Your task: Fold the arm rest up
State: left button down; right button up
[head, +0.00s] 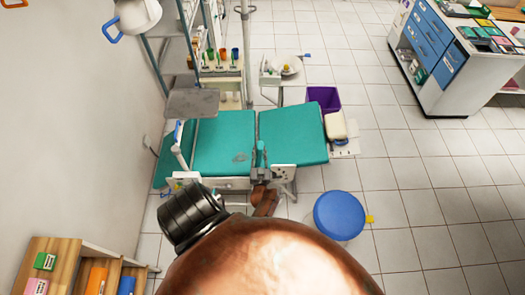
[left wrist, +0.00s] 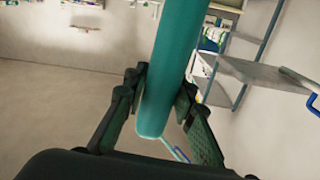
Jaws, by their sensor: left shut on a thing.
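The teal arm rest (head: 261,154) is a narrow padded bar at the near side of the teal dental chair (head: 224,142), close to the gap between its cushions. In the left wrist view the arm rest (left wrist: 172,62) runs from between my fingers up past the top edge, its rounded end toward me. My left gripper (left wrist: 161,92) is shut on the arm rest near that end, one dark finger on each side. In the head view my left gripper (head: 261,176) is small and partly hidden by my own arm. The arm rest's hinge is not clear. My right gripper is not in view.
A blue round stool (head: 340,215) stands right of the chair. A purple bin (head: 323,98) is behind the chair's right end. A grey shelf stand (head: 192,103) rises behind its left part. A wooden shelf (head: 62,262) is at the lower left.

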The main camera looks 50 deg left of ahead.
pick_arm(q)
jog(key=shift+w+d, duration=0.1)
jog(key=shift+w, duration=0.05)
jog(key=c, duration=1.6)
grip_release()
